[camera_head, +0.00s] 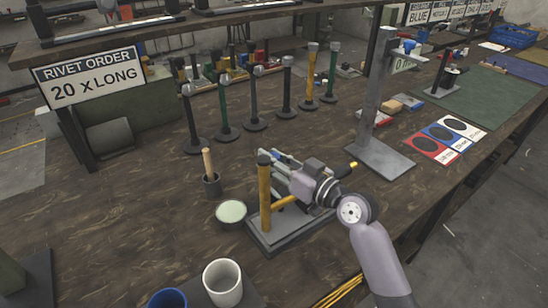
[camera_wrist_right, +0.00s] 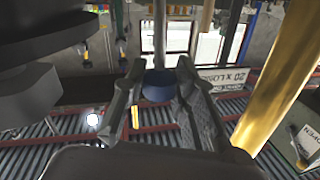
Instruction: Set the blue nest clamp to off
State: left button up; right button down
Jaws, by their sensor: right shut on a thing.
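My right gripper (camera_head: 281,163) reaches in from the lower right over a small rivet press. The press has a yellow post (camera_head: 265,195) and a grey base plate (camera_head: 262,246). In the right wrist view a round blue knob (camera_wrist_right: 158,87), which looks like the blue nest clamp's, sits between the two fingers (camera_wrist_right: 157,75), and they are shut on it. The yellow post (camera_wrist_right: 277,85) stands to the right of the fingers there. In the head view the gripper hides the knob, so its on or off setting cannot be told. My left gripper is not in view.
A pale green dish (camera_head: 232,211) and a dark cup with a wooden handle (camera_head: 211,183) stand left of the press. A white cup (camera_head: 222,281) and a blue cup (camera_head: 167,299) are at the front. A grey column stand (camera_head: 378,155) is close on the right. Several upright tools line the back.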

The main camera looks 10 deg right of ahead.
jog(key=w+a+f+m+g+h+p, duration=0.1)
jog(key=w+a+f+g+h+p, duration=0.3)
jog(key=p, duration=1.2)
jog(key=shift+w+g+p, duration=0.4)
jog(key=shift+w+g, duration=1.6)
jog(key=shift+w, duration=1.05)
jog(key=c, duration=1.3)
grip_release()
jog(key=shift+a, duration=0.1)
jog(key=v, duration=1.2)
jog(key=shift+a, duration=0.15)
